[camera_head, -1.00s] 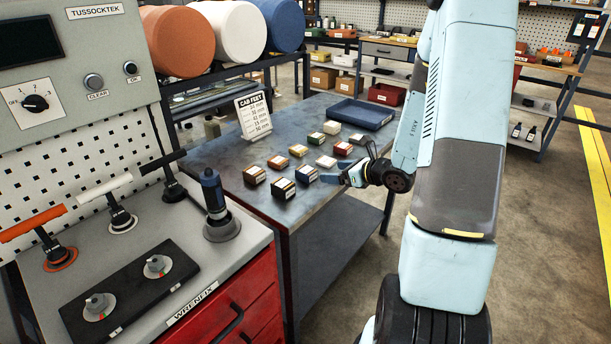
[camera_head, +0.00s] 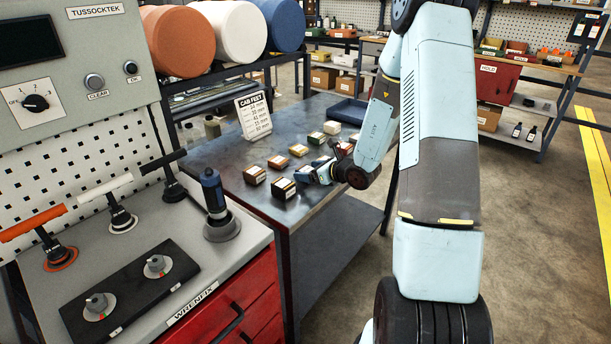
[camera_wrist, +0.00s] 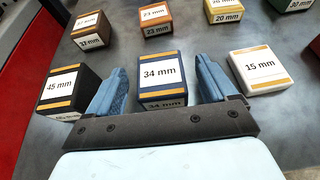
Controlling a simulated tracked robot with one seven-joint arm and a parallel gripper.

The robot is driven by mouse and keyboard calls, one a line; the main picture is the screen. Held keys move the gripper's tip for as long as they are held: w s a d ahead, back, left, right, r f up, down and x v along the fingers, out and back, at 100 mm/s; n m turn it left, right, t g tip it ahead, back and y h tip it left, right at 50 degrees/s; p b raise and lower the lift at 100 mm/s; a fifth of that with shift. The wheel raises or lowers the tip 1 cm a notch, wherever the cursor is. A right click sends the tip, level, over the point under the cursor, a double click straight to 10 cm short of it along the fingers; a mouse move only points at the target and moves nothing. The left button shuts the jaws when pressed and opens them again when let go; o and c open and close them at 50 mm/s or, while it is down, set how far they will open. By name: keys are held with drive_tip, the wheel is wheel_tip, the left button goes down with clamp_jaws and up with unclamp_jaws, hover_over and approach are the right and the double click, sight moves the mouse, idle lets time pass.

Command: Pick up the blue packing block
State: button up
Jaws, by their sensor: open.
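The blue packing block (camera_wrist: 162,73), dark blue with an orange-edged white label reading "34 mm", sits on the grey table. In the wrist view my gripper (camera_wrist: 163,82) is open, with one blue finger on each side of the block. Small gaps seem to show beside the block, so I cannot tell any contact. In the head view my gripper (camera_head: 322,171) is low over the table's near right part, beside the block (camera_head: 305,174), which it partly covers.
A black "45 mm" block (camera_wrist: 66,88) stands close left and a white "15 mm" block (camera_wrist: 259,68) close right. A "23 mm" block (camera_wrist: 155,20) and several others stand behind. A sign (camera_head: 253,114) and a blue tray (camera_head: 350,112) are farther back.

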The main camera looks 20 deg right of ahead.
drive_tip(key=shift+x, duration=0.8)
drive_tip(key=c, duration=1.1)
drive_tip(key=shift+r, duration=0.15)
